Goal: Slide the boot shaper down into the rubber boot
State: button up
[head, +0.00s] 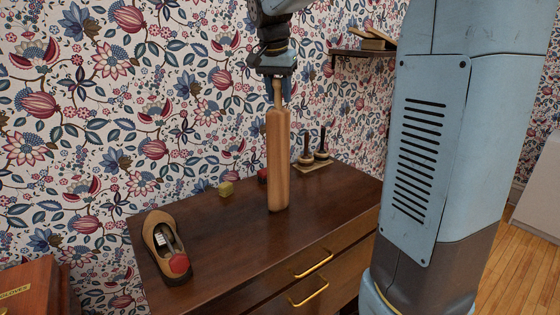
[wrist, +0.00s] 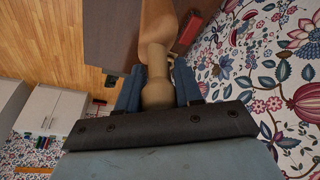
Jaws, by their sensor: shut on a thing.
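My gripper (head: 277,92) has blue fingers shut on the narrow neck of the boot shaper (head: 278,160), a long pale wooden block. The shaper hangs upright over the dresser. Its lower end is at or just above the dresser top; I cannot tell whether it touches. In the wrist view, the shaper's turned handle (wrist: 157,70) sits between the two fingers (wrist: 160,92). I do not see a rubber boot in either view. A tan shoe (head: 157,232) with a red-tipped insert lies at the dresser's left end.
The dark wooden dresser (head: 225,235) has brass handles. A yellow-green cube (head: 226,188) and a red object (head: 262,175) stand near the wall. Two dark-handled items (head: 314,150) sit on a small mat at the right. A brown box (head: 30,285) is lower left.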

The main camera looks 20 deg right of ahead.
grip_shut()
